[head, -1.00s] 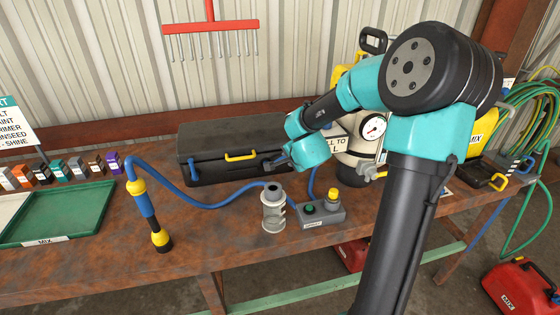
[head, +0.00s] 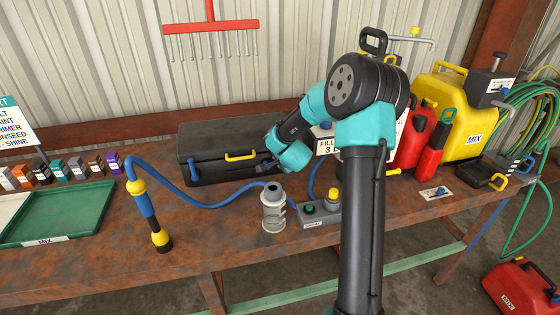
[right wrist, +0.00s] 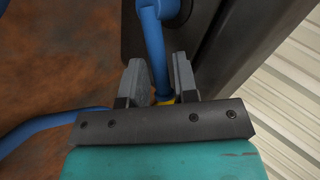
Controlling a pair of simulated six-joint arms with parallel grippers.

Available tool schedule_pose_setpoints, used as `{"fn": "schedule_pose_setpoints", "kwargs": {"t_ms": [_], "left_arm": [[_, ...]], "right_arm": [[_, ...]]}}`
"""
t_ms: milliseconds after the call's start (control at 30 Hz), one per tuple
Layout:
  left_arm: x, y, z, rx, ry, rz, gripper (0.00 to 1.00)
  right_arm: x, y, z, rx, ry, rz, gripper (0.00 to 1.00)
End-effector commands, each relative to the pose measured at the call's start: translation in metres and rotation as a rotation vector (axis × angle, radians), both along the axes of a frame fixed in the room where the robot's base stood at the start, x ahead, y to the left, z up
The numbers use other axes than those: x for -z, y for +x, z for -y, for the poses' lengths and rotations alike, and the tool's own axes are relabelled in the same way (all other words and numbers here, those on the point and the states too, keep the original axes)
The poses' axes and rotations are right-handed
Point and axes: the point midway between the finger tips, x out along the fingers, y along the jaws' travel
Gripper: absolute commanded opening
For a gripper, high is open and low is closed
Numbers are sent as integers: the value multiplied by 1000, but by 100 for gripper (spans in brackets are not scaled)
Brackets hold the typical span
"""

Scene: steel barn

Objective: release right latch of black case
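The black case (head: 215,140) lies shut on the bench against the wall, with a yellow handle (head: 241,156) and a blue left latch (head: 193,170) on its front. My right gripper (head: 262,168) is at the right end of the case's front, covering the right latch in the head view. In the right wrist view, a blue lever (right wrist: 155,45) with a yellow end runs between the fingers of the gripper (right wrist: 160,82). It appears to be the right latch. The fingers stand apart, with a narrow gap beside the lever. My left gripper is out of view.
A blue hose (head: 212,206) crosses the bench before the case. A green tray (head: 65,215) lies left; red and yellow cans (head: 450,110) stand right.

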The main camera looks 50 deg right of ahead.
Motion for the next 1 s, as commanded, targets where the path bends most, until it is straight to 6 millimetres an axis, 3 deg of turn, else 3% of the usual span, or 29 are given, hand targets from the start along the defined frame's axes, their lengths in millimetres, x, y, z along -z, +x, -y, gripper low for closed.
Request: {"fn": "schedule_pose_setpoints", "kwargs": {"t_ms": [367, 633, 1000], "left_arm": [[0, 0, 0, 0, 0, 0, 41], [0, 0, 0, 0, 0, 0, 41], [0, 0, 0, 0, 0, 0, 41]], "right_arm": [[3, 3, 2, 0, 0, 0, 26], [3, 3, 1, 0, 0, 0, 1], [3, 3, 2, 1, -1, 0, 0]]}}
